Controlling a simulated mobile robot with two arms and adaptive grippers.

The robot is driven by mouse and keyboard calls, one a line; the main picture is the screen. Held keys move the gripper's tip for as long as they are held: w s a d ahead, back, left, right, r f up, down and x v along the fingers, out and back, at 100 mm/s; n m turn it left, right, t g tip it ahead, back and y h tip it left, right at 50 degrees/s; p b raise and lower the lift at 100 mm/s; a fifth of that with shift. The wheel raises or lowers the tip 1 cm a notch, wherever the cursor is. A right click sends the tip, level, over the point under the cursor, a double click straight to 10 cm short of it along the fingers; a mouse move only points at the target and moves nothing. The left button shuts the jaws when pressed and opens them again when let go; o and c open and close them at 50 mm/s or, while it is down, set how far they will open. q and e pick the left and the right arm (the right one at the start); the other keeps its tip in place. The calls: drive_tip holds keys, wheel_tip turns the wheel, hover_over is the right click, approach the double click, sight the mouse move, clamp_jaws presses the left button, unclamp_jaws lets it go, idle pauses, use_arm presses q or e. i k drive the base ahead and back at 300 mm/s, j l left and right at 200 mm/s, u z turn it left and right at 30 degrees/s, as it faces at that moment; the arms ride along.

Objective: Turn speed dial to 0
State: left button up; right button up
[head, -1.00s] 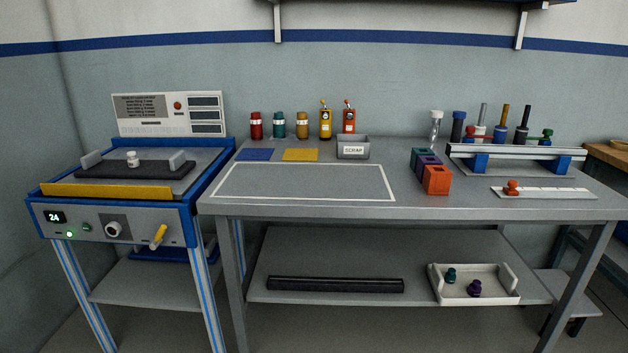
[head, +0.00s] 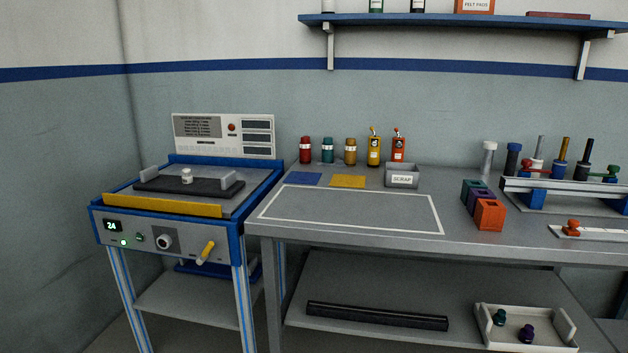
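The speed dial is most likely the round dark knob with a pale face (head: 164,242) on the front panel of the blue-framed machine (head: 96,226) at the left. Its pointer setting is too small to read. A small display (head: 113,226) left of it reads 24, with a lit green light (head: 124,242) below and a dark green button (head: 141,237) beside it. A yellow lever (head: 206,252) sits right of the knob, tilted. Neither of my grippers shows in the head view.
A wall shelf (head: 450,20) hangs above.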

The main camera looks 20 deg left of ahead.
sight(164, 241)
drive_tip(key=u, duration=1.55)
